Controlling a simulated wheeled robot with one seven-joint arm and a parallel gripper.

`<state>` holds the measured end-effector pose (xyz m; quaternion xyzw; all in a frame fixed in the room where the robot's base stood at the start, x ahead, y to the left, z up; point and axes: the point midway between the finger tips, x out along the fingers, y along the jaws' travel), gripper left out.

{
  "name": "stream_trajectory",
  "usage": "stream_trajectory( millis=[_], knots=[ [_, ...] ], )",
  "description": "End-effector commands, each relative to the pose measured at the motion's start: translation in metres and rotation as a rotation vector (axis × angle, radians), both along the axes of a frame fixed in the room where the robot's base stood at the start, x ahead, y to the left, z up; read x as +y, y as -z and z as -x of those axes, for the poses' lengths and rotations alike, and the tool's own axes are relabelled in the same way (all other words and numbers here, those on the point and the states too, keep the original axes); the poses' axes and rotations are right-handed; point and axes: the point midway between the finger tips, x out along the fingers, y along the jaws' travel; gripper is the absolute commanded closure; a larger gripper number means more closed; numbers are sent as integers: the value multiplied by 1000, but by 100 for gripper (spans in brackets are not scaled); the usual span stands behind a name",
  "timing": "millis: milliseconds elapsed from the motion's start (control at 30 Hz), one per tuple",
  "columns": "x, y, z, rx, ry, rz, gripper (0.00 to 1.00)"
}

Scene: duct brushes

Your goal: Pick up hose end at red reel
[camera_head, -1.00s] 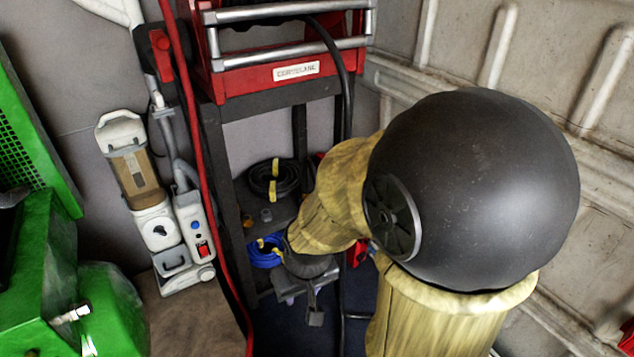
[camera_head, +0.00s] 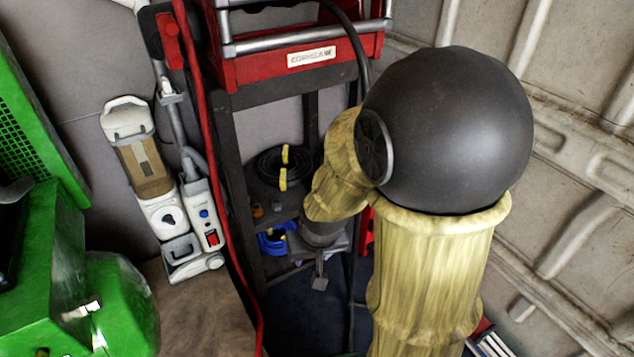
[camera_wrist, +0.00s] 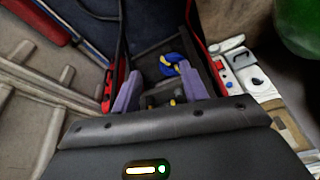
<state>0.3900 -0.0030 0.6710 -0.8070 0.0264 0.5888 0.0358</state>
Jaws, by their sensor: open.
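The red reel unit (camera_head: 310,62) stands on a dark grey stand at the top of the head view. A black hose (camera_head: 357,50) curves down from it along the stand's right side and passes behind my arm. I cannot make out its end. In the wrist view my gripper (camera_wrist: 160,72) is open, with two purple fingers apart and nothing held. A black hose or cable (camera_wrist: 122,35) runs past the left finger there, apart from the grip.
A black coil (camera_head: 283,168) and a blue coil (camera_head: 275,242) lie on the stand's shelves. A red hose (camera_head: 215,190) hangs at the left, beside a white vacuum cleaner (camera_head: 150,170). A green machine (camera_head: 40,270) fills the lower left. A ribbed wall (camera_head: 575,160) bounds the right.

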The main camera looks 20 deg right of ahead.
Motion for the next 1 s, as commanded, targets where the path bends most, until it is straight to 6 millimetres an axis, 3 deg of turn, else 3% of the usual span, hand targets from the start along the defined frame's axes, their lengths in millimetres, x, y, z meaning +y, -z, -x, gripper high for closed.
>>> stream_trajectory(
  millis=[200,500,700,1000],
  knots=[
    [-16,25,-77,-145,167,-6,56],
    [-58,69,-163,-397,362,60,56],
    [-87,96,-202,-588,426,133,56],
    [-116,123,-236,-905,388,233,56]
  ],
)
